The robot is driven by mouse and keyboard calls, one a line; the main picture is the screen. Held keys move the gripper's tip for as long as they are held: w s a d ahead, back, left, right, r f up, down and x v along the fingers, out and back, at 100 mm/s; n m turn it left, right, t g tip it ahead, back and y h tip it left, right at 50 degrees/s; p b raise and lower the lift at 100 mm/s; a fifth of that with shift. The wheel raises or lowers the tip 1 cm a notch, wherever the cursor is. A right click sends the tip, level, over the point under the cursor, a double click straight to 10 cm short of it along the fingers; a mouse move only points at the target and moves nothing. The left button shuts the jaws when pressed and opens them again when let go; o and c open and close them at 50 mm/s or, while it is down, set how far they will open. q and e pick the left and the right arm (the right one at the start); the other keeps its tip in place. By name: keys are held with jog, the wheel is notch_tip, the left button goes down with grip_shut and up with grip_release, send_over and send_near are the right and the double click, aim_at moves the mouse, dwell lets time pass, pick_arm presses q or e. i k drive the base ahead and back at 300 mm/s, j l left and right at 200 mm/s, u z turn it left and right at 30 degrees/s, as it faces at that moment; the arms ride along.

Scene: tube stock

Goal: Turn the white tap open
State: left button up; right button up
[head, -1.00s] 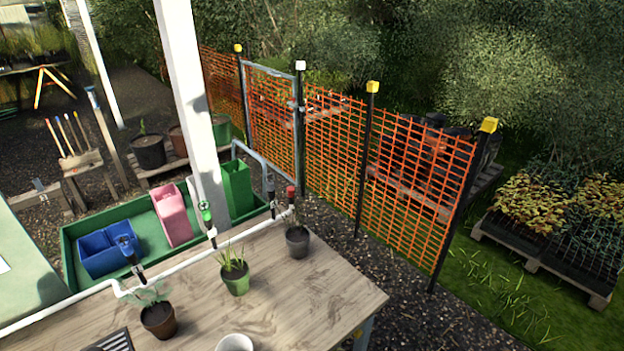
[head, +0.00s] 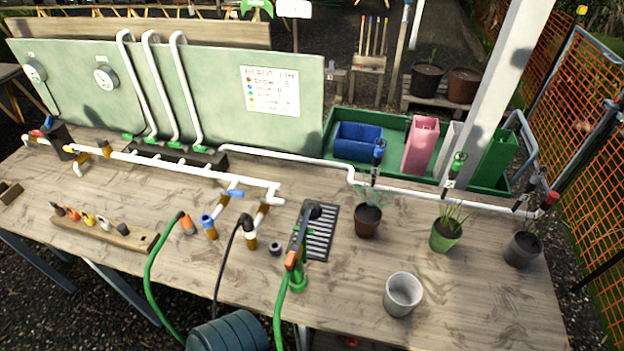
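No tap with a plainly white handle can be made out. The white pipe (head: 300,156) along the back of the table carries a blue-handled tap (head: 378,152), a green-handled tap (head: 458,160), a dark tap (head: 521,203) whose handle colour I cannot tell, and a red-capped fitting (head: 551,198) at its right end. A blue lever (head: 235,193) sits on the white pipework nearer the front. Whether any tap is open cannot be seen. Neither of my grippers is in view.
Potted plants (head: 445,236) and a white cup (head: 402,294) stand on the wooden table (head: 330,285). A green hose (head: 150,270) and a black grate (head: 318,240) lie left of them. Coloured bins stand in a green tray (head: 340,120) behind. A white post (head: 495,90) rises there.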

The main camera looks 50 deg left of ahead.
aim_at(272, 200)
jog(key=u, duration=2.05)
